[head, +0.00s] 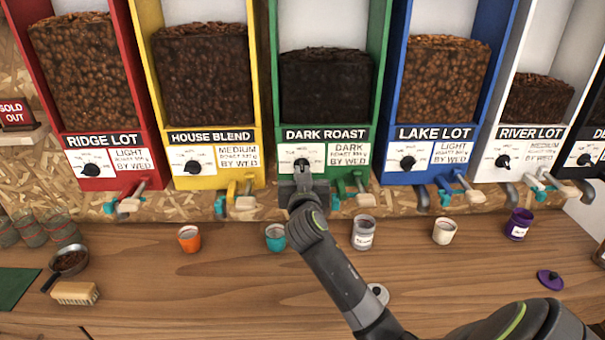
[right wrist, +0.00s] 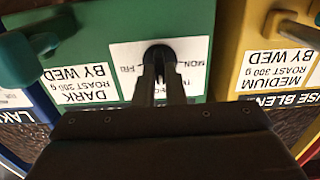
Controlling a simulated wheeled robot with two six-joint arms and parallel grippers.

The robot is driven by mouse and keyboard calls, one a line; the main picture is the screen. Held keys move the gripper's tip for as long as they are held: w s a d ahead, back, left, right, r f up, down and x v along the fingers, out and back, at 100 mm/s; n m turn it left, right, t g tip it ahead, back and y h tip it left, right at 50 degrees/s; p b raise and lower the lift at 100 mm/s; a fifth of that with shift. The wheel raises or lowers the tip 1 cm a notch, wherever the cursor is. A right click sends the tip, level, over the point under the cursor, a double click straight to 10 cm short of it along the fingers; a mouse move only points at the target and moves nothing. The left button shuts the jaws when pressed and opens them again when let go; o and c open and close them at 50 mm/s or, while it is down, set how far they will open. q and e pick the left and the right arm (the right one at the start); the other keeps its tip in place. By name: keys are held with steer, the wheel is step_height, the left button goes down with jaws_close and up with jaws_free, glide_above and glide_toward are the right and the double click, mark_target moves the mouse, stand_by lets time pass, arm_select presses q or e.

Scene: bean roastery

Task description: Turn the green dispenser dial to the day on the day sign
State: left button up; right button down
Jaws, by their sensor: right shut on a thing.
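The green dispenser (head: 384,60) stands in the middle of the row and bears the name Dark Roast. Its black dial (right wrist: 158,53) sits on a white day plate (right wrist: 196,54), where MON and FRI can be read in the right wrist view. My right gripper (head: 302,171) is shut on the dial, its fingers on both sides. The fingers cover much of the dial, so I cannot tell which day it points at. The card (head: 349,154) beside the plate reads DARK, ROAST, BY WED. My left gripper is not in view.
The yellow dispenser (head: 146,60) and blue dispenser (head: 400,60) flank the green one, with their own dials. Levers and spouts stick out below. Small cups, such as a teal cup (head: 276,237) and a grey jar (head: 363,233), stand on the wooden counter (head: 190,300).

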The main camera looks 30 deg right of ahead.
steer(key=shift+r, duration=0.1)
steer(key=c, duration=1.5)
jaws_free()
steer(key=shift+w+d, duration=0.1)
steer(key=shift+f, duration=0.2)
